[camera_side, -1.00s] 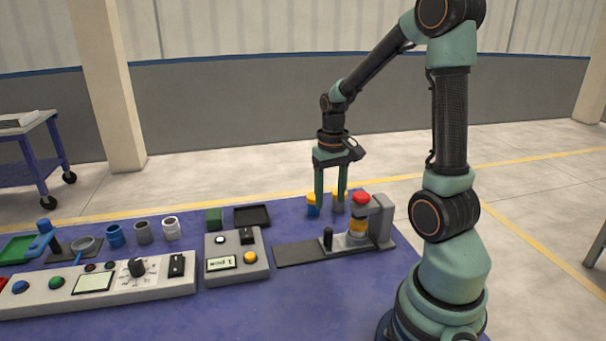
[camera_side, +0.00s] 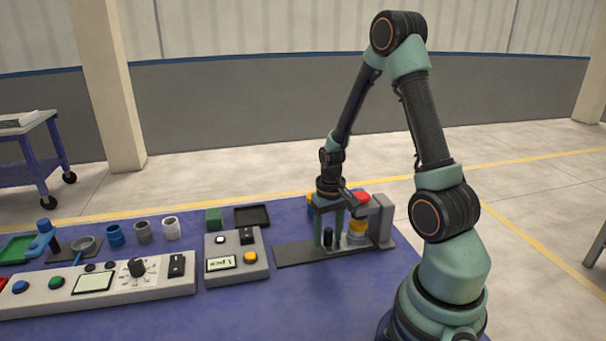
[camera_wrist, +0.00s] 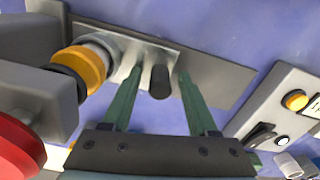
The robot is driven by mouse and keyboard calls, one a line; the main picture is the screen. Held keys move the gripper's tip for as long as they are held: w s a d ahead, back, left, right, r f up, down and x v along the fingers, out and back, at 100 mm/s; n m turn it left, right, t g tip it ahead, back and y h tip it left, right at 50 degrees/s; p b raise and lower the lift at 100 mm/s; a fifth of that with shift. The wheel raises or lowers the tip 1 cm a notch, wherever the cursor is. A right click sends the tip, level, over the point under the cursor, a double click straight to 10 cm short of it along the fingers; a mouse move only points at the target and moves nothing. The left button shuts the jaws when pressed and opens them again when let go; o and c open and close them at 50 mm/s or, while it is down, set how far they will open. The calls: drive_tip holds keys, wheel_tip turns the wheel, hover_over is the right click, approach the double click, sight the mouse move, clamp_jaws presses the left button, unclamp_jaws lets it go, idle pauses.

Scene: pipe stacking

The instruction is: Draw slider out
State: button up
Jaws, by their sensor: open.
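The slider's black knob (camera_side: 328,238) stands upright on a light metal plate at the right of a flat dark grey track (camera_side: 293,254). The knob (camera_wrist: 160,84) also shows in the wrist view. My gripper (camera_side: 329,243) is lowered over the slider, open. Its two green fingers (camera_wrist: 159,76) stand on either side of the knob, with a visible gap to each side. Beside the knob, a stack with an orange ring (camera_side: 357,224) sits on the plate under the grey press (camera_side: 381,220). The stack's orange ring (camera_wrist: 84,66) and grey lower part show in the wrist view.
A small grey control box (camera_side: 236,264) stands left of the track, and a long control panel (camera_side: 105,283) lies further left. Blue table is clear in front of the track. A black tray (camera_side: 252,215) lies behind.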

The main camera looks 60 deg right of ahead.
clamp_jaws()
idle(1.4)
